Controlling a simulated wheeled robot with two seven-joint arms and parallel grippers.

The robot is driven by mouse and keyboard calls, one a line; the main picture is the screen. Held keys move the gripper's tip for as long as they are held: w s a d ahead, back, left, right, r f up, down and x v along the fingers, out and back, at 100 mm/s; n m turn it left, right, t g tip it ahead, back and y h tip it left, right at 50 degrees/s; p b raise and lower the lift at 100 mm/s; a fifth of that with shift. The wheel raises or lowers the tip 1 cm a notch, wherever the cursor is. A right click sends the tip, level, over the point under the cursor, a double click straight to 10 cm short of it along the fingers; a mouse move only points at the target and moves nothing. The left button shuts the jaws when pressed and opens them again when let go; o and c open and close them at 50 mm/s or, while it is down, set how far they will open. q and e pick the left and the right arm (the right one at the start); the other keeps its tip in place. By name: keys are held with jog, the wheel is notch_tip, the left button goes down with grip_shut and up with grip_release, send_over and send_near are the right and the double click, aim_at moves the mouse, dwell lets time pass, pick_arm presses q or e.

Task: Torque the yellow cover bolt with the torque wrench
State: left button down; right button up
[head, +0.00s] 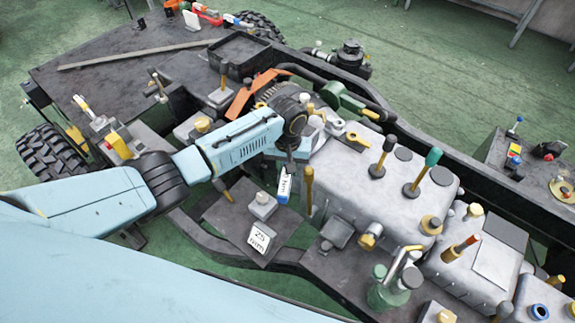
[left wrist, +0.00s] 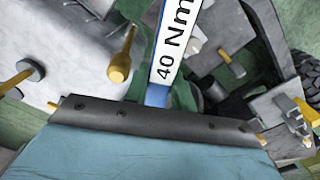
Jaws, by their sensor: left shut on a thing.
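My left gripper (head: 291,158) points down beside the grey housing and is shut on the torque wrench. The wrench's blue and white label (head: 284,186) hangs just below the jaws; in the left wrist view the wrench (left wrist: 178,45) reads "40 Nm". The wrench's working end is hidden. A tall yellow bolt (head: 309,186) stands just right of the wrench, apart from it in the picture. Several other yellow-shafted bolts stand on the grey cover (head: 350,185); I cannot tell which is the task's bolt. A yellow shaft also shows in the left wrist view (left wrist: 121,58). My right gripper is not in view.
A dark plate (head: 225,218) with a white "25 Nm" label (head: 262,238) lies below the wrench. Taller posts, one green-topped (head: 432,157), rise on the cover to the right. An orange bracket (head: 250,92) and black tray (head: 240,52) lie behind. Green floor shows around the chassis.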

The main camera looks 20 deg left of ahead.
pick_arm(q)
jog(key=shift+w+f, duration=0.1)
jog(key=shift+f, duration=0.5)
dwell(1.3)
dwell(0.4)
jog(key=shift+a+m, duration=1.4)
jog(key=shift+a, duration=0.25)
